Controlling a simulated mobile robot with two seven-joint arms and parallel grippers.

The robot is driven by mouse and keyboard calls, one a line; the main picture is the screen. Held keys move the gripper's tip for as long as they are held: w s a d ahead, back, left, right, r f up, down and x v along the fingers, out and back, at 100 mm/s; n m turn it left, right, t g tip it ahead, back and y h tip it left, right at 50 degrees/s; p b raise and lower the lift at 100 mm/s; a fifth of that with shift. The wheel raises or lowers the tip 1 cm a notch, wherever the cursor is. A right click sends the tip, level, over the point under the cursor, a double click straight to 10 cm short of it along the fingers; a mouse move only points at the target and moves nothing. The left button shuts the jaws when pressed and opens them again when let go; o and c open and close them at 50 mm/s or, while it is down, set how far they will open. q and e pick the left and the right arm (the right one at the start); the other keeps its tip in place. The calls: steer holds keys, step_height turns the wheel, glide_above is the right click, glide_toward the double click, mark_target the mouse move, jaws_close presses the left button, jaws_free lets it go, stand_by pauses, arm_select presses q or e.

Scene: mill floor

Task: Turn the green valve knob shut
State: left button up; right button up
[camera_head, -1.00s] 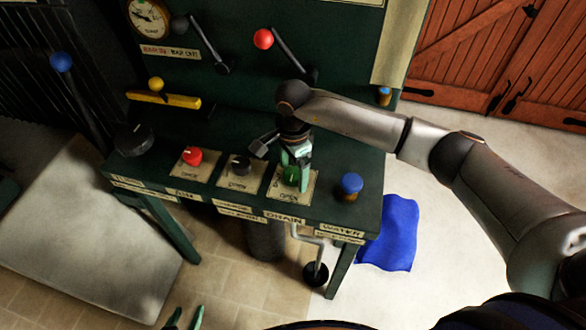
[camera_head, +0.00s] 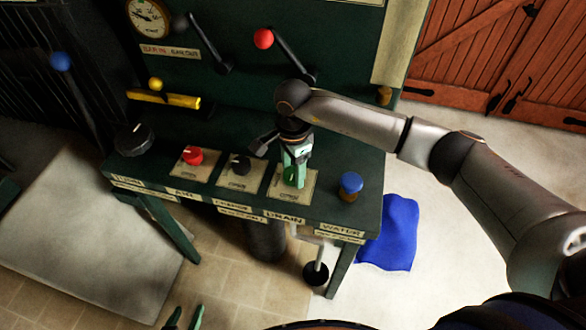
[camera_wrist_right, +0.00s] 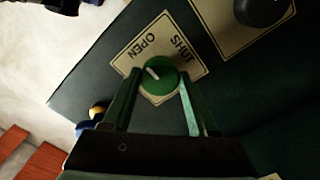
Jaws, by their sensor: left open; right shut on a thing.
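The round green valve knob (camera_wrist_right: 160,80) sits on a cream plate (camera_wrist_right: 128,62) marked OPEN and SHUT. Its white mark points up and left in the right wrist view, towards the OPEN side. My right gripper (camera_head: 293,184) is over the DRAIN plate (camera_head: 306,186) in the head view and hides the knob there. In the right wrist view its two green fingers (camera_wrist_right: 158,92) are closed on opposite sides of the knob. My left gripper (camera_head: 185,320) is open and empty at the bottom edge of the head view, well below the bench and away from the knob.
A black knob (camera_head: 241,164) and a red knob (camera_head: 192,155) stand left of the green one. A blue-topped knob (camera_head: 351,183) stands to its right. Levers, including a red-balled one (camera_head: 263,39), rise behind. A blue cloth (camera_head: 399,232) lies on the floor.

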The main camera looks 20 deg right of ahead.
steer(key=shift+m, duration=0.3)
steer(key=m+b, duration=0.1)
steer(key=m, duration=0.2)
steer(key=shift+m, duration=0.3)
steer(key=m+b, duration=0.1)
steer(key=m, duration=0.3)
steer(key=shift+m, duration=0.3)
steer(key=m, duration=0.4)
steer(key=shift+m+b, duration=0.3)
steer(key=shift+b, duration=0.1)
steer(key=shift+m, duration=2.2)
steer(key=o, duration=1.4)
steer(key=shift+c, duration=0.2)
steer(key=shift+r, duration=0.1)
